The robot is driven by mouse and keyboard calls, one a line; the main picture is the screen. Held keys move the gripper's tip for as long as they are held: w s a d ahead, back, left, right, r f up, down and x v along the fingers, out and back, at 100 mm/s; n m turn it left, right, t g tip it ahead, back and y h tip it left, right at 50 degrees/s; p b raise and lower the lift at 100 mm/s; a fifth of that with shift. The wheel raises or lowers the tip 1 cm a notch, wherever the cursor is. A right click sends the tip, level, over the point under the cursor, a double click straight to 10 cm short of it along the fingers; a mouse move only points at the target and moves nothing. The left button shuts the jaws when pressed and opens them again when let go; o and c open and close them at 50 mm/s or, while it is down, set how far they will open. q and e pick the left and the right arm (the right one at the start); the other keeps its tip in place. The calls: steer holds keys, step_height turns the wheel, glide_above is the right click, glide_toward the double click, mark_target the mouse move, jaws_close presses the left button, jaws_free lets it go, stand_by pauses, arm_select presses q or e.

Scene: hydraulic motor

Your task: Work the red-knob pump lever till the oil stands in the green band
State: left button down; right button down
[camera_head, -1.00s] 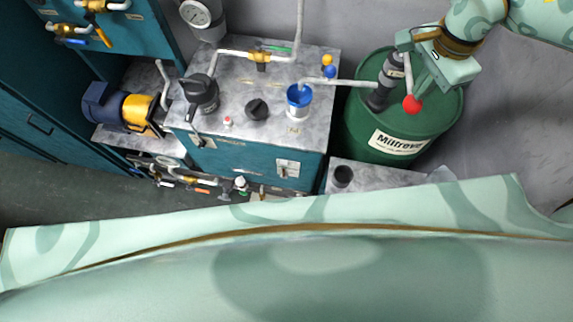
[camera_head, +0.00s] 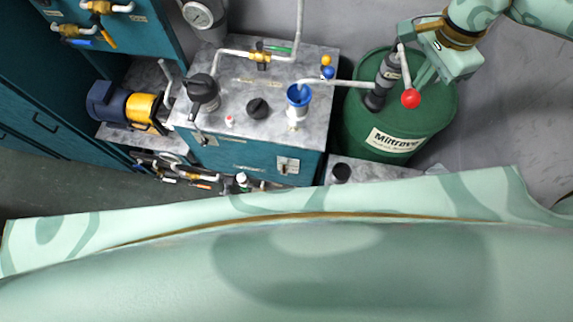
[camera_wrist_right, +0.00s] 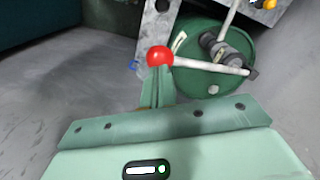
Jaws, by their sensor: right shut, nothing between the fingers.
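The pump (camera_head: 382,80) stands on top of the green drum, with a pale lever (camera_head: 404,68) ending in a red knob (camera_head: 410,98). My right gripper (camera_head: 420,82) is close beside the lever and knob. In the right wrist view, the knob (camera_wrist_right: 160,56) sits at the tips of my shut fingers (camera_wrist_right: 156,80); I cannot tell whether they touch. Nothing is seen between the fingers. The lever (camera_wrist_right: 205,67) runs from the knob toward the pump (camera_wrist_right: 225,50). The oil level and green band cannot be made out. My left gripper is out of view.
The green drum (camera_head: 420,130) stands right of a metal-topped teal cabinet (camera_head: 250,155). A pale spout pipe (camera_head: 345,84) runs from the pump to a blue-rimmed cup (camera_head: 298,95). A dial gauge (camera_head: 197,14) is behind. Bare floor lies right of the drum.

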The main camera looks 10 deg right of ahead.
step_height(320, 180, down, 14)
steer(key=b, duration=0.9)
steer(key=shift+f+b, duration=0.15)
steer(key=shift+b, duration=0.2)
step_height(320, 180, up, 15)
steer(key=p, duration=1.2)
steer(key=shift+f+p, duration=0.15)
steer(key=shift+p, duration=0.25)
steer(key=shift+f, duration=0.15)
steer(key=shift+f, duration=0.1)
